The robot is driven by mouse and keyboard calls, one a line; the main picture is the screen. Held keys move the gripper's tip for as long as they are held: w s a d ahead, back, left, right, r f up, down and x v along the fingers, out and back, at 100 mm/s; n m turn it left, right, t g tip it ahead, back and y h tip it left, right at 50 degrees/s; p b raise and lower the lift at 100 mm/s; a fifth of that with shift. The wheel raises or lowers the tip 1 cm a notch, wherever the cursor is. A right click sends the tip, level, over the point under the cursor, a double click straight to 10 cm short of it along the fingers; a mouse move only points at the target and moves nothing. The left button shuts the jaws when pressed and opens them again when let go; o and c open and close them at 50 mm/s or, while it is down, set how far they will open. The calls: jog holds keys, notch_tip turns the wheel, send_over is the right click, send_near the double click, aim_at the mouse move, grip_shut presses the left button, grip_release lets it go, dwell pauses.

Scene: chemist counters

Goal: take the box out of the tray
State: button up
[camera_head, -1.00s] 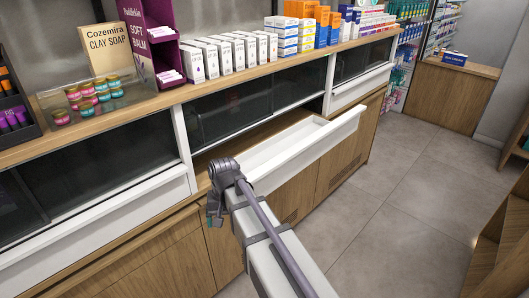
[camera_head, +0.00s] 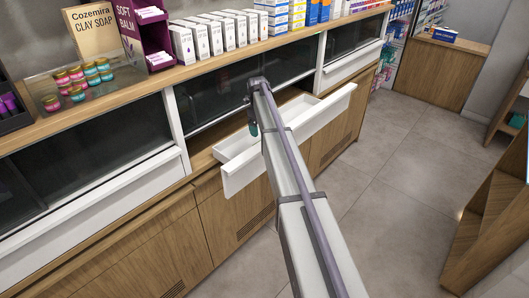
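The tray looks to be the white open drawer (camera_head: 335,108), pulled out from under the counter. Its left end and right part show, with bare white floor at the left. My arm crosses in front of its middle and hides part of the inside. I see no box in the visible parts of the tray. The end of my arm is over the tray, close to the dark glass front. A small dark green part (camera_head: 252,128) hangs below it, perhaps part of my gripper. My gripper's fingers cannot be made out.
On the counter (camera_head: 150,92) stand a purple stand (camera_head: 147,40), several white cartons (camera_head: 215,33), small jars (camera_head: 77,80) and a clay soap sign (camera_head: 92,35). Dark glass (camera_head: 215,105) lies behind the tray. Wooden shelves (camera_head: 490,215) stand at right. The grey floor (camera_head: 385,190) between is clear.

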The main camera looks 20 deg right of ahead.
jog(key=f+b, duration=0.6)
jog(key=s+f+b, duration=0.1)
jog(key=f+b, duration=0.2)
jog(key=f, duration=0.1)
jog(key=shift+d+f, duration=0.1)
jog(key=shift+r, duration=0.25)
jog(key=shift+p, duration=0.3)
jog(key=c, duration=1)
notch_tip(320, 180, up, 10)
jog(key=p, duration=1)
jog(key=shift+r, duration=0.15)
